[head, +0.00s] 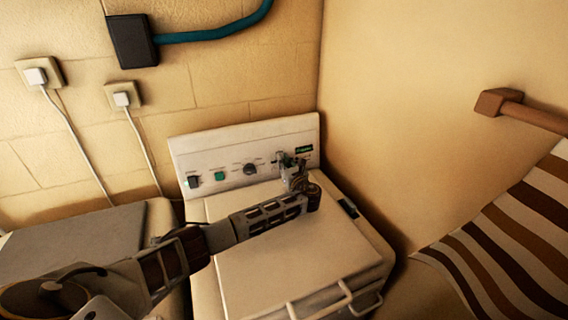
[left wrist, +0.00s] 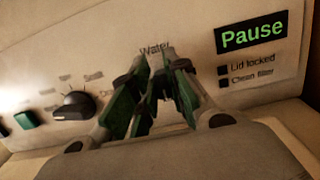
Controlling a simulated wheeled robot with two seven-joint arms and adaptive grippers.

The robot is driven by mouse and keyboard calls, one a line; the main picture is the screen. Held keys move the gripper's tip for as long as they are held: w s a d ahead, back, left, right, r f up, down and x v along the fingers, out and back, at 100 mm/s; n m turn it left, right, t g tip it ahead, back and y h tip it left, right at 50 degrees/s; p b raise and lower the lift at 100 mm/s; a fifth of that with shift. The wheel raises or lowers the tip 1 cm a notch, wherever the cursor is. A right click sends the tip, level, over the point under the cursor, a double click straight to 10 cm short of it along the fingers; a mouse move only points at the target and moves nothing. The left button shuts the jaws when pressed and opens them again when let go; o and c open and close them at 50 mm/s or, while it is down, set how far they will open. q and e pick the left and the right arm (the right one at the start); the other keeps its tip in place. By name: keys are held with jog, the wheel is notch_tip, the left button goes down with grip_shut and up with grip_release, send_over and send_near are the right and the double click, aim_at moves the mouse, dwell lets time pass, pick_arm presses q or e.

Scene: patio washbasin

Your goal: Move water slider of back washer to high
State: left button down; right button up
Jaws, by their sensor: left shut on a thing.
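The washer (head: 300,260) is cream with a white control panel (head: 225,150) at its back edge. The panel also shows in the left wrist view (left wrist: 40,92), with the word "Water" printed near its middle. My left gripper (head: 288,160) reaches over the lid to the right part of the panel. In the left wrist view its green-padded fingers (left wrist: 157,72) are closed together just below the "Water" label, shut on the water slider. The slider is hidden by the fingers, so its setting cannot be read. My right gripper is not in view.
A black dial (left wrist: 75,106) and a green button (left wrist: 26,120) are left of the fingers. A display (left wrist: 252,33) reading "Pause" is to the right. A grey-topped unit (head: 80,238) stands left. The wall (head: 400,120) is close on the right, with striped cloth (head: 510,235) nearby.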

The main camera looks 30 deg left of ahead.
pick_arm(q)
jog(key=shift+w+d+b, duration=0.85)
jog(key=shift+w+d, duration=0.3)
jog(key=shift+w, duration=0.1)
jog(key=shift+r, duration=0.1)
jog(key=c, duration=1.6)
grip_release()
jog(key=shift+o, duration=1.1)
jog(key=shift+w+d, duration=0.1)
jog(key=shift+w, duration=0.05)
jog(key=shift+v, duration=0.85)
jog(key=v, duration=1)
jog(key=shift+d, duration=0.1)
